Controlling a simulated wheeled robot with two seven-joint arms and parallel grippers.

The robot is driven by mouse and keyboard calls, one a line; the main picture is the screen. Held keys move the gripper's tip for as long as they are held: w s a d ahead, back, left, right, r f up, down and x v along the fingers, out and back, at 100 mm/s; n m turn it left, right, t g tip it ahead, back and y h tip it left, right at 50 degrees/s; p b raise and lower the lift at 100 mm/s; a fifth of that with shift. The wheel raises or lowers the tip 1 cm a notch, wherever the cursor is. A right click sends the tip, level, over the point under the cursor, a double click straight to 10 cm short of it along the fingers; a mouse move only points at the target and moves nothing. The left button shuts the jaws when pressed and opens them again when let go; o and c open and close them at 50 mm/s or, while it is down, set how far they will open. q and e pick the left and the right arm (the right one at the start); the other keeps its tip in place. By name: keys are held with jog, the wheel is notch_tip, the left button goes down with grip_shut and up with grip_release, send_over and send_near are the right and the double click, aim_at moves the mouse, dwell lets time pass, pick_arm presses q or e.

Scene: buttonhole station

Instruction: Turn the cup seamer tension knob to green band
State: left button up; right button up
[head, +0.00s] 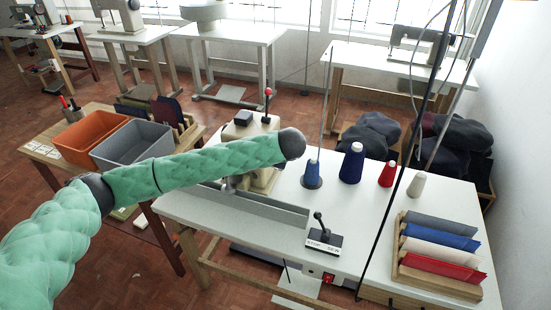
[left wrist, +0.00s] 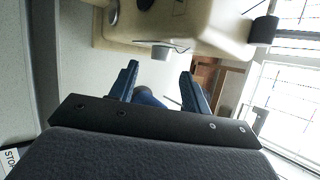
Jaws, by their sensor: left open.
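The cream cup seamer (head: 262,127) stands on the white table, partly covered by my left arm in the head view. Its cream body (left wrist: 190,22) fills the top of the left wrist view. A dark round knob-like part (left wrist: 264,31) sticks out at its right side; I cannot tell if it is the tension knob. No green band can be made out. My left gripper (left wrist: 158,70) is open and empty, its two fingers apart and pointing toward the seamer. In the head view its fingers are hidden behind the dark wrist end. My right gripper is not in view.
A stop/sew lever (head: 323,240) is near the table's front edge. A wooden rack (head: 402,268) holds folded cloths. Orange (head: 92,137) and grey bins (head: 122,152) stand left.

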pick_arm(q)
jog(key=shift+b+v, duration=0.3)
jog(key=shift+v, duration=1.55)
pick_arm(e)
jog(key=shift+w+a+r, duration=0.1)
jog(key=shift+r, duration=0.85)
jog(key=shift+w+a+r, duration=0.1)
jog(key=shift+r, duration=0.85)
pick_arm(q)
jog(key=shift+f, duration=0.1)
